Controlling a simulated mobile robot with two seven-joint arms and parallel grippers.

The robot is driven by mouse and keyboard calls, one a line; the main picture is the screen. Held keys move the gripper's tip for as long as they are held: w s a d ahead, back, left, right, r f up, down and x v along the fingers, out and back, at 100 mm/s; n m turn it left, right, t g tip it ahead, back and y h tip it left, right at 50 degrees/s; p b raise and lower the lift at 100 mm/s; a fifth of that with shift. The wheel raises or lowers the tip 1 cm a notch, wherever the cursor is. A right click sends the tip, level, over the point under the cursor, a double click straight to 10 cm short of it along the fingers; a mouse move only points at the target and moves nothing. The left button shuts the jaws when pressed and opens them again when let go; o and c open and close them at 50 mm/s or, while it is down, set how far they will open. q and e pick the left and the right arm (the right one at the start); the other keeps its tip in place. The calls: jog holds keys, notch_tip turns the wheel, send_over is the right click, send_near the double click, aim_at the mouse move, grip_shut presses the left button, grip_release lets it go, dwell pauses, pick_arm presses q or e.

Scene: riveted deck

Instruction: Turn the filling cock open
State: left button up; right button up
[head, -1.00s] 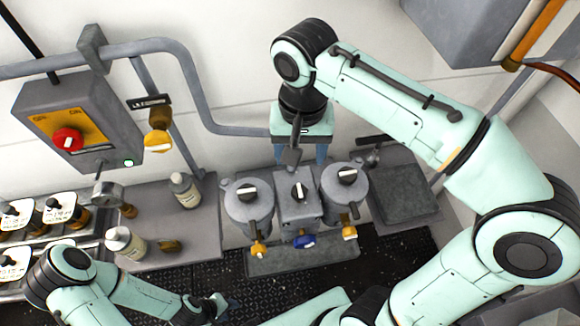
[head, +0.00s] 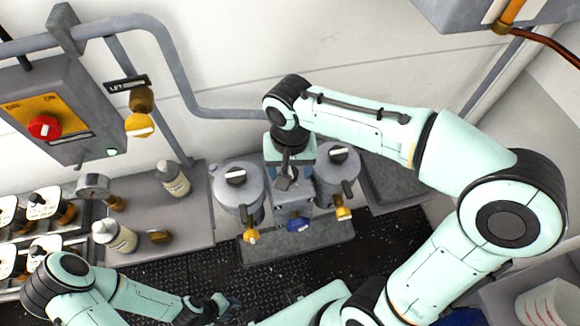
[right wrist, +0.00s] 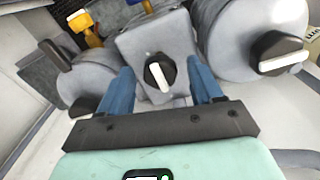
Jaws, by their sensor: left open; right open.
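A grey housing (head: 292,215) with a blue spout tap (head: 299,225) stands between two round grey canisters. Its top carries a round black knob with a white bar (right wrist: 160,73), which I take for the filling cock; no label on it is readable. My right gripper (right wrist: 161,82) is open, its blue fingers on either side of the knob and housing top, apart from the knob. In the head view my right gripper (head: 290,178) hides most of that knob. The white bar points roughly toward the gripper's palm. My left gripper (head: 222,304) is open and empty low over the dark floor.
A control box with a red button (head: 44,127), a yellow hanging valve (head: 139,125), a gauge (head: 94,186) and bottles (head: 172,178) are at left.

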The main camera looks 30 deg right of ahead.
jog(key=c, duration=1.1)
jog(key=shift+o, duration=0.2)
jog(key=n, duration=0.4)
jog(key=shift+n, duration=0.3)
jog(key=n, duration=0.4)
jog(key=shift+n+p, duration=0.3)
jog(key=n, duration=0.4)
jog(key=shift+d+r+n, duration=0.1)
jog(key=shift+n, duration=0.2)
pick_arm(q)
jog(key=shift+w+r+p, duration=0.35)
jog(key=shift+w+r, duration=0.3)
jog(key=shift+r, duration=0.2)
pick_arm(e)
jog(key=shift+n, duration=2.1)
